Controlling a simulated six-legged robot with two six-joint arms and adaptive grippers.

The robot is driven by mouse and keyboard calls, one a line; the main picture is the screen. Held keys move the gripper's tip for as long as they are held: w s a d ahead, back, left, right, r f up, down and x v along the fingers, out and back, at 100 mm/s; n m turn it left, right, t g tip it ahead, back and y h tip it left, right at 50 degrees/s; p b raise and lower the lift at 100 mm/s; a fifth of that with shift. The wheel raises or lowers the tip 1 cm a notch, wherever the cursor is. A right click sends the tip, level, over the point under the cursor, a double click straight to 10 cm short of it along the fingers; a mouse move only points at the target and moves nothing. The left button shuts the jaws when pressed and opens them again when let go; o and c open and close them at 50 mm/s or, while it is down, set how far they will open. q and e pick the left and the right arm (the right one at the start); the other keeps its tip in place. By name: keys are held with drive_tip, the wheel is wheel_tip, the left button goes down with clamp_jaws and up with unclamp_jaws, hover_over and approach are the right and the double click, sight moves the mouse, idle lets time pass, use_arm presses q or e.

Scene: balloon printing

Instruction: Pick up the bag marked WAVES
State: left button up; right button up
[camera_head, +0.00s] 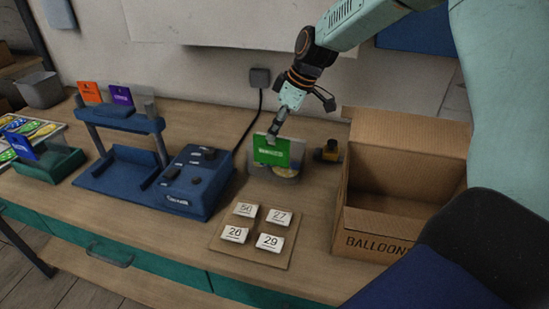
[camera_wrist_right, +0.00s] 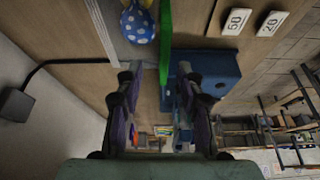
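A bright green flat bag or card (camera_head: 270,150) with small white lettering stands upright at a pale holder (camera_head: 258,172) on the table. The lettering is too small to read surely, so I cannot confirm that it says WAVES. My right gripper (camera_head: 274,131) is just above its top edge, pointing down. In the right wrist view, the green piece (camera_wrist_right: 165,35) appears edge-on between the two spread fingers of the right gripper (camera_wrist_right: 158,72), with gaps on both sides. A blue balloon with white dots (camera_wrist_right: 138,25) lies beside it. My left gripper is not in view.
An open cardboard box (camera_head: 375,222) marked BALLOONS stands to the right. Numbered cards lie on a board (camera_head: 251,253) in front. A blue machine (camera_head: 186,182) and a blue stand (camera_head: 118,172) are to the left. Orange (camera_head: 89,92), purple (camera_head: 121,95) and blue (camera_head: 23,146) pieces stand farther left.

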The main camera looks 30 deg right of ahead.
sight(276, 150)
drive_tip(key=x, duration=0.3)
drive_tip(key=shift+s+a+f, duration=0.15)
drive_tip(key=shift+s+f, duration=0.1)
drive_tip(key=shift+s, duration=0.1)
drive_tip(key=shift+w+a+f, duration=0.1)
drive_tip(key=shift+w+f, duration=0.2)
drive_tip(key=shift+w, duration=0.05)
drive_tip(key=shift+s+r, duration=0.1)
drive_tip(key=shift+s, duration=0.1)
drive_tip(key=c, duration=0.5)
drive_tip(key=shift+w, duration=0.1)
clamp_jaws()
